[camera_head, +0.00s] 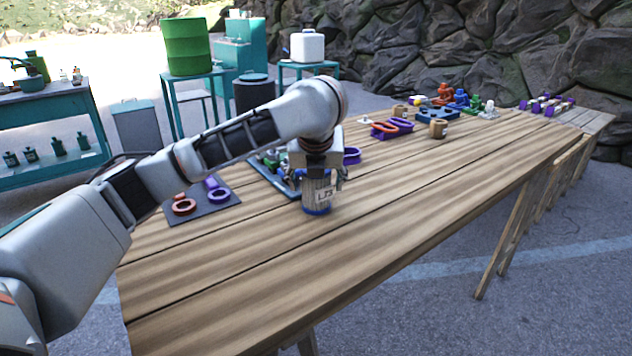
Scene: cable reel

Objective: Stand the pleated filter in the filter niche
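The pleated filter (317,197) is an upright pale cylinder with a blue ring at its base and a label on its side, in the head view near the table's middle. I take it to be the filter from its ribbed side. My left gripper (318,178) points straight down over it, with its fingers on either side of the upper part. Whether the fingers press on it is too small to tell. The base looks at or close to the tabletop. My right gripper is out of view. I cannot pick out the filter niche; my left arm hides part of the table behind.
On the wooden table (400,235), a dark mat (228,206) with red and purple rings lies left of the filter. A blue-edged tray is partly hidden behind my gripper. The front right is clear.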

